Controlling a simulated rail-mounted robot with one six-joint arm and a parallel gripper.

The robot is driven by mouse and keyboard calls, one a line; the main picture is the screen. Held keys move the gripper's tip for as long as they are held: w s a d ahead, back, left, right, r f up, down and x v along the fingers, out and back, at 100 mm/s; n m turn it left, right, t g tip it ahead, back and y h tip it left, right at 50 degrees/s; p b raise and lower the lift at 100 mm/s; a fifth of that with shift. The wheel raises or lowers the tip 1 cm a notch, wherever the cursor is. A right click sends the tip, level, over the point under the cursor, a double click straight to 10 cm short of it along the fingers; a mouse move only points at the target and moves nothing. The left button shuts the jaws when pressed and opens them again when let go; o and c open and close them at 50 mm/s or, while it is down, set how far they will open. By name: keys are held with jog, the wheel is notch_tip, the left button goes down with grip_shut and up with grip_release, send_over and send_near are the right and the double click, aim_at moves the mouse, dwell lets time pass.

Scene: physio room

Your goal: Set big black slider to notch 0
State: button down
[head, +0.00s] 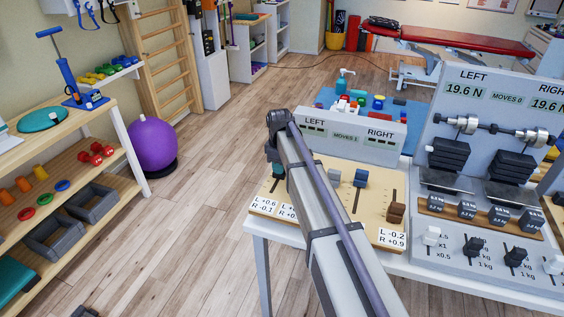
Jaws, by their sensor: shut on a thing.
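My gripper (274,157) is shut at the left end of the wooden slider board (320,204), at a dark green slider knob (278,171). The jaws are small here and partly hidden by the wrist. The board also has a grey knob (334,176), a blue knob (361,178) and a brown knob (396,212). My arm hides part of the board. On the grey console at the right are two black slider knobs, one on the left (473,247) and one on the right (516,257). Their notch marks are too small to read.
A display panel (352,133) stands behind the board. The console's weight stacks (450,155) and a row of small weights (467,210) stand at the right. Bottles and blocks (358,100) are behind the panel. A purple ball (153,145) and a shelf (110,150) are left; floor between is clear.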

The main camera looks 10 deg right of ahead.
jog(key=s+a, duration=0.1)
jog(key=s, duration=0.1)
jog(key=s+a, duration=0.1)
jog(key=s, duration=0.1)
jog(key=s+a, duration=0.1)
jog(key=s, duration=0.1)
jog(key=shift+s+a, duration=0.15)
jog(key=shift+a, duration=0.25)
jog(key=c, duration=1)
grip_release()
jog(key=shift+o, duration=0.2)
notch_tip(320, 180, up, 11)
jog(key=p, duration=1)
jog(key=shift+p, duration=0.4)
jog(key=shift+f, duration=0.1)
